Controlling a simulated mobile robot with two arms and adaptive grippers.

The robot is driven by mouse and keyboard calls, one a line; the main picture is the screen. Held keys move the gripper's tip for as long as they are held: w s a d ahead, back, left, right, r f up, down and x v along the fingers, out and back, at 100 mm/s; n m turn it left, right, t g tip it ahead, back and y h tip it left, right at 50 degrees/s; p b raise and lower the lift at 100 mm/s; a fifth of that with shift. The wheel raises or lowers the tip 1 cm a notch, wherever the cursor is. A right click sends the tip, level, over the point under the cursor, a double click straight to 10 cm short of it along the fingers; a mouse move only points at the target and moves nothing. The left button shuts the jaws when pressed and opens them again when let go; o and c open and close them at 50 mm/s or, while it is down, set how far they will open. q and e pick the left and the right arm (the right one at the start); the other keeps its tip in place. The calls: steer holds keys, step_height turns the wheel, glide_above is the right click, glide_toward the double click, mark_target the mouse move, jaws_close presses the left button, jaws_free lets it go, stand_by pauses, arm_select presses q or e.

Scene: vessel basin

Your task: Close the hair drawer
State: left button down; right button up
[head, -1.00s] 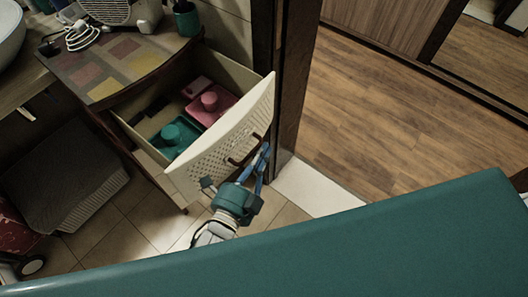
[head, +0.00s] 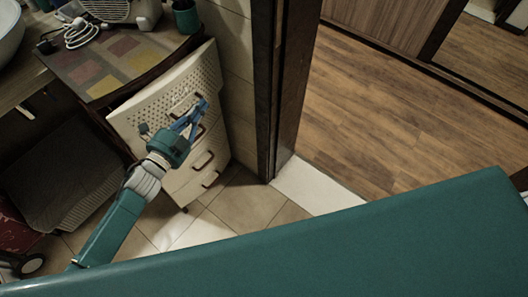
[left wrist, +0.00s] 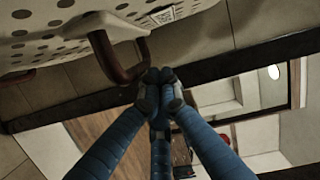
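The hair drawer (head: 150,100) is the top drawer of the cabinet at the left, with a pale, perforated front. In the head view its front sits back under the cabinet top, and its inside is hidden. My left gripper (head: 202,104) is in front of it, near its dark curved handle. In the left wrist view the drawer front (left wrist: 50,30) is at the upper left with its handle (left wrist: 118,68). The blue fingertips (left wrist: 160,88) meet there, beside the handle's lower end, with nothing visible between them. Whether they touch the handle is unclear. My right gripper is not in view.
The cabinet top (head: 95,62) holds a cable and a green cup (head: 186,16). Lower drawers (head: 197,168) with dark handles are below. A dark door frame (head: 290,90) stands to the right. A dark basket (head: 65,180) is at the left. Tiled floor lies in front.

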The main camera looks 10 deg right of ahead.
mark_target(189, 101)
arm_select(q)
steer(key=shift+w+a+b, duration=0.2)
steer(key=shift+w+a, duration=0.55)
steer(key=shift+w, duration=0.15)
steer(key=shift+w+a+b, duration=0.2)
steer(key=shift+w+a, duration=0.5)
steer(key=shift+w, duration=0.2)
steer(key=v, duration=1.2)
steer(key=s+a+f+n+g+y, duration=0.1)
steer(key=s+a+f+n+y, duration=0.2)
steer(key=f, duration=0.6)
steer(key=s+a+f+n+g+y, duration=0.15)
steer(key=a+f+n, duration=0.3)
steer(key=f, duration=0.45)
steer(key=s+a+f+n+y, duration=0.1)
steer(key=a+f+n+y, duration=0.3)
steer(key=f, duration=0.5)
steer(key=s+a+f+n+g+y, duration=0.15)
steer(key=s+f+n+g, duration=0.4)
steer(key=s+f, duration=1.35)
steer(key=s+d+f+n+g, duration=0.2)
steer(key=s+f, duration=0.1)
steer(key=s, duration=0.8)
steer(key=s+d+f+n+g, duration=0.2)
steer(key=s+f, duration=0.1)
steer(key=s, duration=0.8)
steer(key=shift+d+g+y, duration=0.4)
steer(key=shift+f, duration=0.1)
